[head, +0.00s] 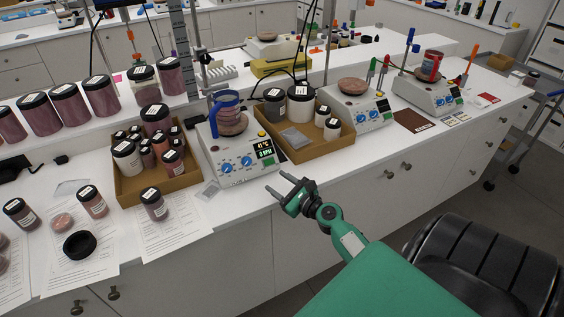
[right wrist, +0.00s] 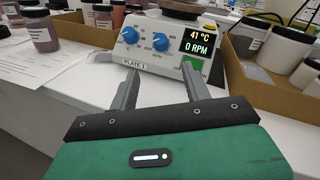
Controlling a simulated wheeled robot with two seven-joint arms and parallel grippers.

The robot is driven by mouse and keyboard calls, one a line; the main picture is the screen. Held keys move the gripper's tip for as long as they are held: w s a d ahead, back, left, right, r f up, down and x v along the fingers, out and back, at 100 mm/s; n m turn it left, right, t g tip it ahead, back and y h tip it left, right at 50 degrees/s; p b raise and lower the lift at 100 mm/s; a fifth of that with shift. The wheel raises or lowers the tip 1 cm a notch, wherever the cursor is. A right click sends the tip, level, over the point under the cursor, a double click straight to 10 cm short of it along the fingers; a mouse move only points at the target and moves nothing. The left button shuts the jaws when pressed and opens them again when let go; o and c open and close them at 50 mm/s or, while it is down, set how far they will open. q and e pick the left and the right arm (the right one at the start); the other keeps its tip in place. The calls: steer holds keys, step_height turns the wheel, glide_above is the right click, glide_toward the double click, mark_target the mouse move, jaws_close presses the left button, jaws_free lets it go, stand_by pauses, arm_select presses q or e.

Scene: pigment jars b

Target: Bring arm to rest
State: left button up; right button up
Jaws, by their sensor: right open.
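My right gripper (head: 283,187) is open and empty in front of the bench edge, just short of the hot plate labelled PLATE 1 (head: 227,166). In the right wrist view its two fingers (right wrist: 160,92) point at the front panel of that plate (right wrist: 133,60), with nothing between them. The plate's display (right wrist: 199,41) reads 41 °C and 0 RPM. My green right arm (head: 370,280) comes in from the bottom right. My left gripper is not in the head view.
Cardboard trays of jars stand left (head: 160,187) and right (head: 315,147) of the plate. Two more hot plates (head: 357,113) (head: 428,94) stand farther right. Loose jars (head: 153,204), papers and a black lid (head: 79,244) lie at the left. Floor (head: 500,213) is open at the right.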

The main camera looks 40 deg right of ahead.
steer(key=shift+s, duration=0.45)
stand_by(0.3)
